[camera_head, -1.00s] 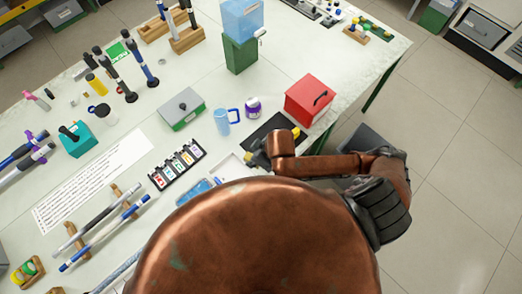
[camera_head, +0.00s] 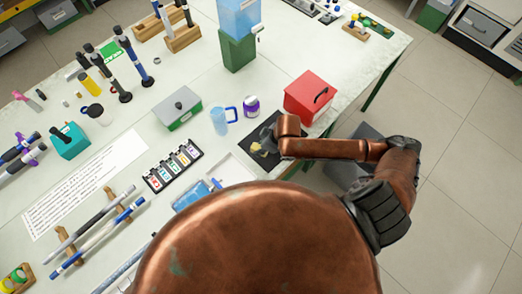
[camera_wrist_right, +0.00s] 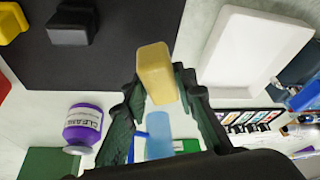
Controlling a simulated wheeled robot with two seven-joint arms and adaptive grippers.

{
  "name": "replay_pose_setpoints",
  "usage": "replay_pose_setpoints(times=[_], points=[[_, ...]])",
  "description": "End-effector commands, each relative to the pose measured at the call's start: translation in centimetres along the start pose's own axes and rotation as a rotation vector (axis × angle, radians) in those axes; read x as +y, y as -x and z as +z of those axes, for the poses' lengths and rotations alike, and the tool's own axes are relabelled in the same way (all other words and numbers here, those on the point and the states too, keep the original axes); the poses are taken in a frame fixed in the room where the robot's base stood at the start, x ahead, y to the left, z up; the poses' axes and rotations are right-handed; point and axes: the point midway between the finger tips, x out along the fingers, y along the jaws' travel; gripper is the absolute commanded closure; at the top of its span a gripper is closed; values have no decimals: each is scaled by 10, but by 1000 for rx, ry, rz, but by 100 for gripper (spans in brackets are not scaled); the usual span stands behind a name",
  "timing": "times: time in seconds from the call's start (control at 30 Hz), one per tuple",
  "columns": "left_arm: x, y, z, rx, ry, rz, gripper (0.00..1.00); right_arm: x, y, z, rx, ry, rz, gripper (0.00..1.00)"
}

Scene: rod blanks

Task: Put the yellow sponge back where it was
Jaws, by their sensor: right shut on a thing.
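The yellow sponge (camera_wrist_right: 155,72) is a pale yellow block between the fingers of my right gripper (camera_wrist_right: 160,95) in the wrist view. The fingers are shut on it. In the head view my right gripper (camera_head: 264,148) is small and partly hidden by my arm, over or close to the black mat (camera_head: 272,126). The mat (camera_wrist_right: 110,55) fills the upper left of the wrist view, and the sponge appears beside its right edge there. I cannot tell the height of the sponge above the surface. My left gripper is not in view.
On the mat are a dark grey block (camera_wrist_right: 72,24) and a brighter yellow piece (camera_wrist_right: 10,22). A white tray (camera_wrist_right: 245,50) lies beside the mat.

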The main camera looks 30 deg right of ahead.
Motion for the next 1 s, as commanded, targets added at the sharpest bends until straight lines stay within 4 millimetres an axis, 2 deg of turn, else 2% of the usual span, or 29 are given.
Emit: replay_pose_setpoints(times=[0.23,0.43,0.77,0.8,1.0], points=[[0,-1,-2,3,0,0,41,11,-14,4,0,-1,1,94],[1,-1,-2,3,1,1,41,10,-39,14,0,0,-1,94],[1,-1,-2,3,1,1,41,10,-42,16,0,1,0,94],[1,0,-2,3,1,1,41,10,-43,16,0,1,0,74],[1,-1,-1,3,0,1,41,10,-42,16,0,1,0,60]])
